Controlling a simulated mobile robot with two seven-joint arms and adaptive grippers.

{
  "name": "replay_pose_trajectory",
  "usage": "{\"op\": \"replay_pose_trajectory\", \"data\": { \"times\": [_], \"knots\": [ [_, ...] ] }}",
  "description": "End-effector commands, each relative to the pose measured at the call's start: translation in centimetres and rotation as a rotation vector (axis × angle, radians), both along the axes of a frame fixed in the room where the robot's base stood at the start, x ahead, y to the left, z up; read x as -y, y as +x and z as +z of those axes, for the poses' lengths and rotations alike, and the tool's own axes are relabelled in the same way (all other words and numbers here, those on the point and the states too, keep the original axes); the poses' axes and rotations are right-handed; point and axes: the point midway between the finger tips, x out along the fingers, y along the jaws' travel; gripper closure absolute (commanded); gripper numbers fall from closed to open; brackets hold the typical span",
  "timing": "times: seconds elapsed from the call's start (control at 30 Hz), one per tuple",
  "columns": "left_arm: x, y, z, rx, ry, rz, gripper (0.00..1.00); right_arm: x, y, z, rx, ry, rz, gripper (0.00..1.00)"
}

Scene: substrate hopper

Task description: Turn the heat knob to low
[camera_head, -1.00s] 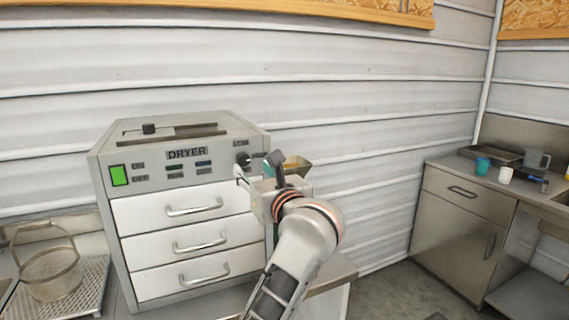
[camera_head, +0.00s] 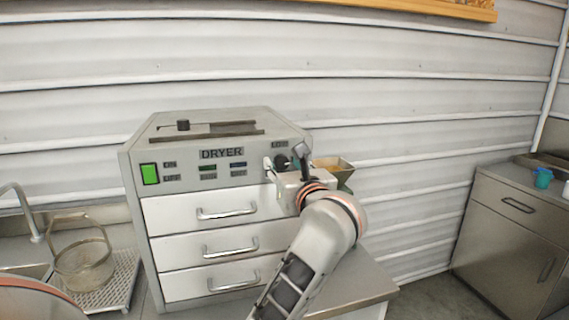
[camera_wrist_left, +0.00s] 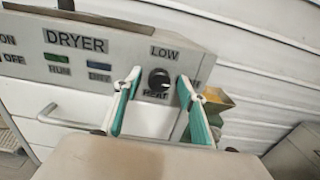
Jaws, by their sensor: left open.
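The heat knob (camera_wrist_left: 159,79) is a round black knob on the dryer's front panel, between the LOW label above and the HEAT label below. Its exact pointer direction is hard to read. My left gripper (camera_wrist_left: 159,76) is open, with one white and green finger on each side of the knob in the wrist view. I cannot tell whether either finger touches it. In the head view the knob (camera_head: 282,162) is partly covered by my left gripper (camera_head: 283,166) at the upper right of the grey dryer (camera_head: 135,190).
A yellowish hopper-like container (camera_head: 334,164) stands just right of the gripper. A wire basket (camera_head: 84,262) is at left. A steel cabinet (camera_head: 505,230) stands at right.

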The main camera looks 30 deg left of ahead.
Motion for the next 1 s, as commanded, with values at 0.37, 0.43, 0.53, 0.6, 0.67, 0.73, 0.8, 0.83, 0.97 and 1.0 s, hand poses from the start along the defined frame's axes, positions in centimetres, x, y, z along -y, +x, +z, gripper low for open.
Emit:
{"op": "replay_pose_trajectory", "data": {
  "times": [0.37,0.43,0.53,0.6,0.67,0.73,0.8,0.83,0.97,1.0],
  "knots": [
    [0.0,0.0,0.0,0.0,0.0,0.001,0.97,0.0,-0.5,-0.3,-0.01,0.0,0.001,0.6],
    [0.0,0.0,0.0,0.0,0.0,0.001,0.97,0.0,-0.5,-0.3,-0.01,0.0,0.001,0.6],
    [0.0,0.0,-0.1,0.005,-0.005,0.001,0.97,-0.1,-0.5,-0.5,-0.009,0.0,0.002,0.6],
    [0.0,0.0,-0.1,0.015,-0.013,0.001,0.97,-0.2,-0.4,-0.7,-0.007,0.002,0.004,0.6],
    [0.0,0.0,-0.2,0.028,-0.024,0.001,0.97,-0.4,-0.4,-0.8,-0.004,0.005,0.007,0.6],
    [0.0,0.0,-0.2,0.05,-0.041,0.0,0.97,-0.9,-0.3,-1.0,0.001,0.011,0.013,0.6],
    [0.0,0.0,-0.3,0.079,-0.066,0.0,0.97,-1.3,-0.2,-1.1,0.01,0.016,0.02,0.6],
    [0.0,0.0,-0.4,0.093,-0.078,0.0,0.97,-1.4,-0.1,-1.3,0.013,0.018,0.021,0.6],
    [0.0,0.0,-0.6,0.167,-0.143,0.0,0.97,-1.3,0.1,-2.7,0.017,0.018,0.02,0.6],
    [0.0,0.0,-0.6,0.193,-0.166,0.0,0.97,-1.2,0.0,-3.4,0.015,0.017,0.019,0.6]
  ]
}}
